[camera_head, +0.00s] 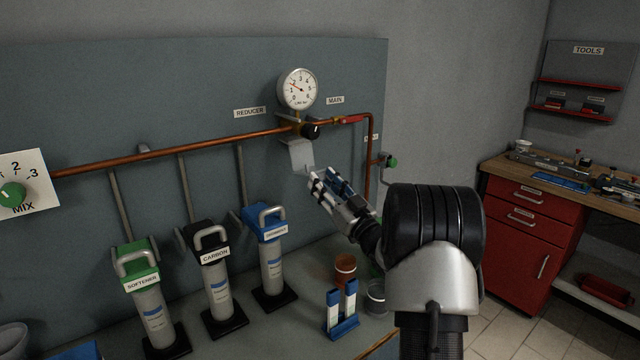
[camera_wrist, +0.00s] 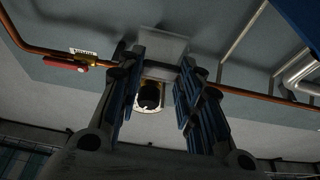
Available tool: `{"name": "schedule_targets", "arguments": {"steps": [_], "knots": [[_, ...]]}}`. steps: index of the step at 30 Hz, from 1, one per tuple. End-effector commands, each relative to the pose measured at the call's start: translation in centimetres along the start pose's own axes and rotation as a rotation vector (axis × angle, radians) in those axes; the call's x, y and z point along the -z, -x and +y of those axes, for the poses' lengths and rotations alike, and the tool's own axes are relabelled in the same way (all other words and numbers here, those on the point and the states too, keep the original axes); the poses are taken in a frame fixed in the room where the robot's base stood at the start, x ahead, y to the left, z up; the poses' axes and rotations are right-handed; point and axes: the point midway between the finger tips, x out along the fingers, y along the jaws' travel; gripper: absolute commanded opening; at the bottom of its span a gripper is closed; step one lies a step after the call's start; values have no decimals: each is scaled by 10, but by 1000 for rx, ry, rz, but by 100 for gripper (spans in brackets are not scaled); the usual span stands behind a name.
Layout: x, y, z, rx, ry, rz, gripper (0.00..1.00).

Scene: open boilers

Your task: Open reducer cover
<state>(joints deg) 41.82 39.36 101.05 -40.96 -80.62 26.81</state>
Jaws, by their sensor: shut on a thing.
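The reducer cover (camera_head: 300,153) is a small pale grey plate below the copper pipe, under the round gauge (camera_head: 298,89) and beside the black reducer knob (camera_head: 311,130). It hangs down at a tilt, and the knob is exposed above it. My gripper (camera_head: 315,178) is at the cover's lower edge, reaching up from the lower right. In the wrist view the grey cover (camera_wrist: 163,45) lies between and beyond the fingertips of my gripper (camera_wrist: 158,62), which is shut on it. The exact contact is partly hidden by the fingers. The dark knob (camera_wrist: 150,95) shows between the fingers.
The copper pipe (camera_head: 180,156) runs along the wall panel, with a red-handled valve (camera_head: 352,119) to the right. Softener (camera_head: 136,270), carbon (camera_head: 208,245) and blue-topped (camera_head: 267,225) filters stand left. A blue holder (camera_head: 341,310) and brown pot (camera_head: 345,268) stand below my arm.

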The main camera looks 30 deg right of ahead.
Motion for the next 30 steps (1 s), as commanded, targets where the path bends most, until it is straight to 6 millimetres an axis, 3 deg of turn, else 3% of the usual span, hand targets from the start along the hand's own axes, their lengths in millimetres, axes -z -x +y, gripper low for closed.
{"name": "schedule_targets", "arguments": {"steps": [9,26,27,30], "knots": [[-7,-13,-2,7,5,147,0],[-5,-15,-1,6,7,183,0],[-5,-15,-1,6,7,183,35],[-5,-15,-2,7,7,184,42]]}}
